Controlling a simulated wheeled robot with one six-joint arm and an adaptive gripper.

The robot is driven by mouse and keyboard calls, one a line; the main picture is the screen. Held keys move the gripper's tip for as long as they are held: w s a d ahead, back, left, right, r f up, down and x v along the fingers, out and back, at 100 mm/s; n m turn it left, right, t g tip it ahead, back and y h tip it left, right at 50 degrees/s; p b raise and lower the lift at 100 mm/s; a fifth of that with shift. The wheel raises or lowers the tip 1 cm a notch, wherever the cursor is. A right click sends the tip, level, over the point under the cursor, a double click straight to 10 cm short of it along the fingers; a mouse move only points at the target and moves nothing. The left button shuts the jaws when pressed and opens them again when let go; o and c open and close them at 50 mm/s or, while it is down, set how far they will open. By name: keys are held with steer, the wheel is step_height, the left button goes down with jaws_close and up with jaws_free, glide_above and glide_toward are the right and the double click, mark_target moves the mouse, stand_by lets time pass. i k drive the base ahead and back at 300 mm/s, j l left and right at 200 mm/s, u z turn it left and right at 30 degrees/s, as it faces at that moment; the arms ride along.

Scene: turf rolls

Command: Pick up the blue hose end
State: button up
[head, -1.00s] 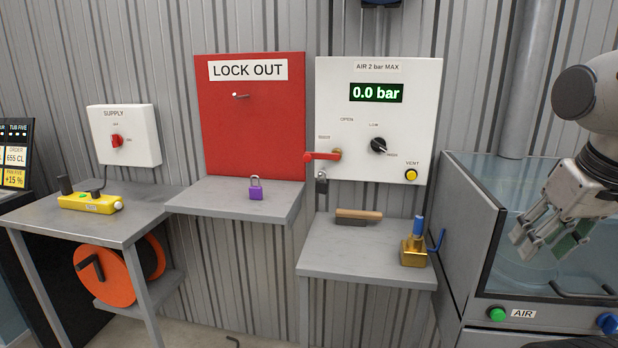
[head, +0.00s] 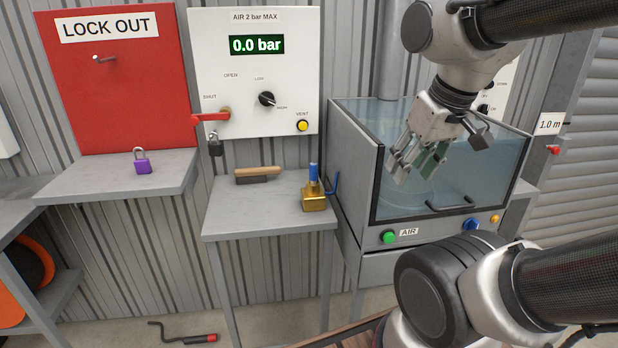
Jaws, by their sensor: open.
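A short upright blue piece (head: 314,172) stands in the top of a brass block (head: 314,201) on the small grey shelf. A thin bent blue piece (head: 333,184) sticks up at the block's right side. A separate blue fitting (head: 471,224) is on the front of the glass-sided tank. I cannot tell for certain which blue part is the hose end. My gripper (head: 411,166) is open and empty, pointing down in front of the tank's glass, to the right of the brass block and clear of it.
The grey shelf (head: 235,215) also holds a wooden-handled brush (head: 258,171). The tank (head: 352,170) stands close on its right. A purple padlock (head: 142,163) sits on the shelf at left. A dark bent hose with a red end (head: 200,338) lies on the floor.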

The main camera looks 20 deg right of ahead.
mark_target(313, 168)
steer(key=i+j+z, duration=0.1)
steer(key=i+z, duration=0.3)
steer(key=i+j+z, duration=0.2)
steer(key=z, duration=0.15)
steer(key=i, duration=0.05)
